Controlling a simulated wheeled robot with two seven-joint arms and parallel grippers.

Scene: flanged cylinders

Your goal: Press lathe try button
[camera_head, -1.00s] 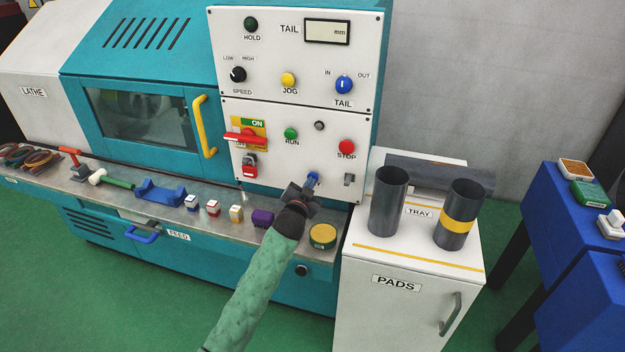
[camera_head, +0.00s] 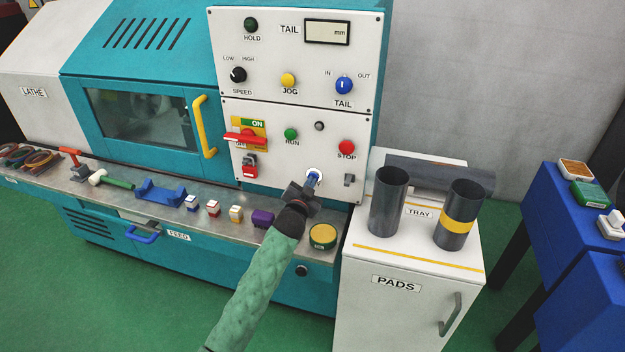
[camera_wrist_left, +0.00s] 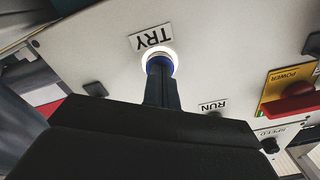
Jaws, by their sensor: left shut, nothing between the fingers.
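The try button shows as a bright white lit ring on the lower control panel (camera_head: 272,178), just beyond my left gripper (camera_head: 312,182). In the left wrist view the lit try button (camera_wrist_left: 159,54) sits beside the TRY label (camera_wrist_left: 152,38), which appears upside down. My left gripper is shut and empty. My right gripper is out of view.
Nearby on the panel are the green RUN button (camera_head: 291,133), red STOP button (camera_head: 347,147) and red power switch (camera_head: 245,137). Small parts and a yellow-topped tin (camera_head: 322,236) stand on the ledge below. Two dark cylinders (camera_head: 388,202) stand on the white cabinet to the right.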

